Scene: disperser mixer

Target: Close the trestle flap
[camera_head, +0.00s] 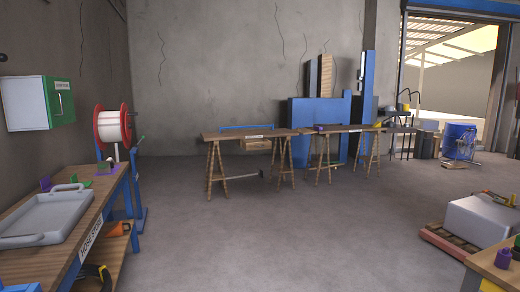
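A wooden trestle table (222,137) stands across the room near the back wall, on splayed wooden legs. A pale label is on its front edge, and a small wooden box-like part (257,146) hangs under its top, right of the middle. A second trestle table (345,131) stands to its right, with small purple and yellow things on top. I cannot tell at this distance which part is the flap or how it stands. Neither of my grippers shows in this view.
A workbench (112,196) runs along the left, carrying a grey tray (75,215). A red-rimmed reel (112,126) stands behind it. At right are a grey block (485,220) on a pallet and a wooden table corner (485,262). The concrete floor (270,230) between is clear.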

